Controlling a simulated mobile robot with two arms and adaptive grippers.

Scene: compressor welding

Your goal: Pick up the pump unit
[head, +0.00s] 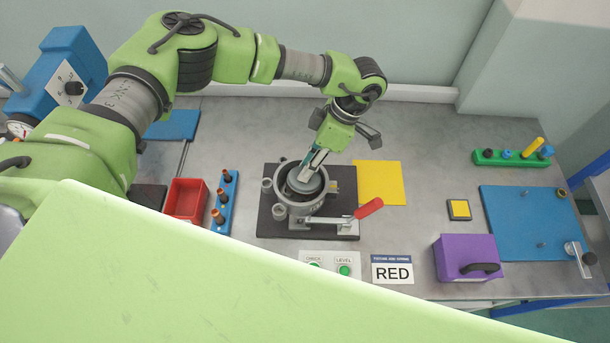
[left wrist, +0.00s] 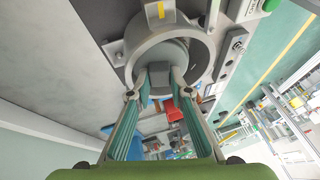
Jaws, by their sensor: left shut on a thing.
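The pump unit (head: 302,185) is a grey round body inside a grey ring-shaped housing (head: 281,206) on the dark fixture plate in the middle of the bench. My left gripper (head: 308,174) reaches down into the housing from above and is shut on the pump unit. In the left wrist view, the two fingertips (left wrist: 161,84) close on a part of the grey pump unit (left wrist: 160,52), with the ring (left wrist: 201,42) around it. The fingers and the ring wall hide some of its sides. I cannot tell whether it is lifted. My right gripper is not in view.
A red-handled clamp (head: 369,208) is at the fixture's front right. A red bin (head: 186,198) and a blue peg strip (head: 226,202) stand to its left. A yellow mat (head: 381,183) lies to its right. A purple box (head: 468,258) and blue plate (head: 528,222) are further right.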

